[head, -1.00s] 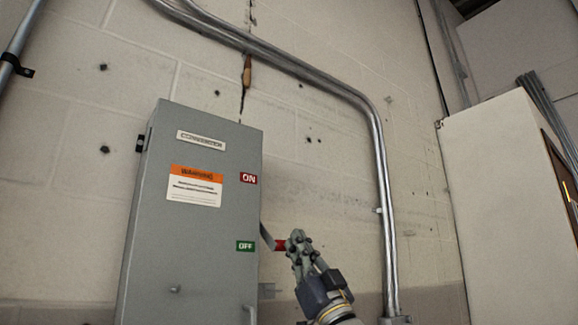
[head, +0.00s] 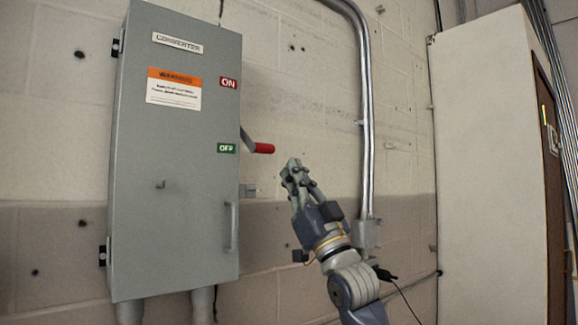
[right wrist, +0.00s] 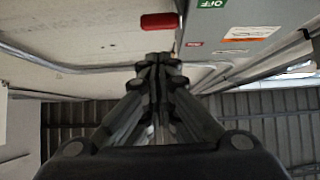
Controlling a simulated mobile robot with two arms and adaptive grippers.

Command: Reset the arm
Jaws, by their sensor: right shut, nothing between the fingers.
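My right gripper (head: 294,172) is shut and empty in the head view. It points up in front of the wall, to the right of and a little below the red lever handle (head: 264,148), with a gap between them. The lever comes out of the right side of the grey converter box (head: 172,215), near the green OFF label (head: 226,148) and below the red ON label (head: 228,83). In the right wrist view the closed fingers (right wrist: 158,62) show just beside the red handle (right wrist: 159,21). My left gripper is not in view.
A metal conduit (head: 367,120) runs down the wall behind my right arm to a small junction box (head: 367,234). A tall white cabinet (head: 487,170) stands at the right.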

